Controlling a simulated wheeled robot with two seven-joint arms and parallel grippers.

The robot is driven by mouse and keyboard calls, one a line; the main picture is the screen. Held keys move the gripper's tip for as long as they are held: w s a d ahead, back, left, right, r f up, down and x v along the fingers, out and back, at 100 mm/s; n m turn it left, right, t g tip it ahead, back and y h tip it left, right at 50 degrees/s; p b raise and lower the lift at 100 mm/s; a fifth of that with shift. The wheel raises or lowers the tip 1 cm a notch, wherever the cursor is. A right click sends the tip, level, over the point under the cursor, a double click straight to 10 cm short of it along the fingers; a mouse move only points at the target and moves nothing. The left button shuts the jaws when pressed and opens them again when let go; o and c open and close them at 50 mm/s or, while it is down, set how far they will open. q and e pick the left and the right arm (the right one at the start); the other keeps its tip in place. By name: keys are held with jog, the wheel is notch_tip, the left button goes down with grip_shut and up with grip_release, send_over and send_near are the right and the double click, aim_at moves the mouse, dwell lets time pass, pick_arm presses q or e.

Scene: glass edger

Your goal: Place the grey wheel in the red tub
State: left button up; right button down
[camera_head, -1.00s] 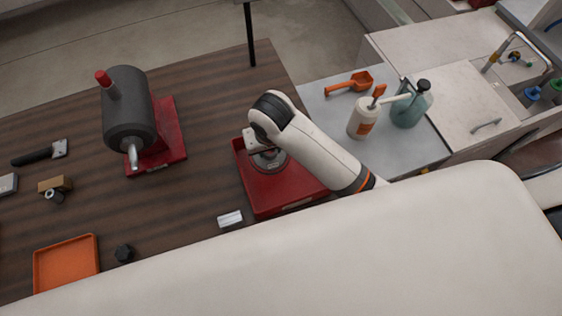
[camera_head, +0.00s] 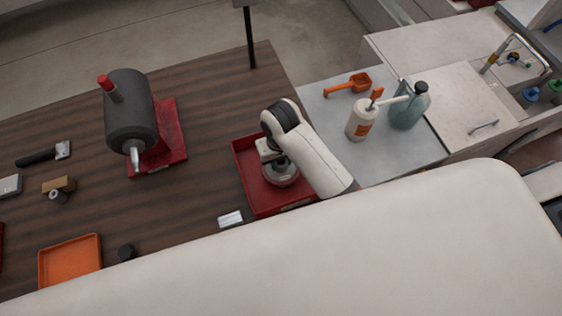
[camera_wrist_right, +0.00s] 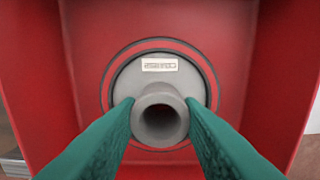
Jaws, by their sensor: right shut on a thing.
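The red tub (camera_head: 246,181) stands on the wooden table at the middle of the head view, partly covered by my right arm. The grey wheel (camera_head: 280,177) is inside the tub's outline, below my right gripper (camera_head: 277,160). In the right wrist view, the wheel (camera_wrist_right: 188,82) is a round grey disc with a small label, a hollow hub and a thin red and dark ring around it. My green right fingers (camera_wrist_right: 160,118) are shut on its hub, with the red tub (camera_wrist_right: 236,60) around and behind it. I cannot tell whether the wheel touches the tub floor. My left gripper is out of view.
A dark grey motor (camera_head: 130,112) on a red base stands left of the tub. A small white block (camera_head: 230,219) lies near the tub's front. An orange tray (camera_head: 70,262) and a black knob (camera_head: 127,253) are front left. Bottles (camera_head: 362,122) stand on the right counter.

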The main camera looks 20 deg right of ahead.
jog(key=shift+a+f, duration=0.1)
jog(key=shift+f, duration=1.1)
jog(key=c, duration=1)
grip_release()
jog(key=shift+r, duration=0.5)
notch_tip(320, 180, up, 11)
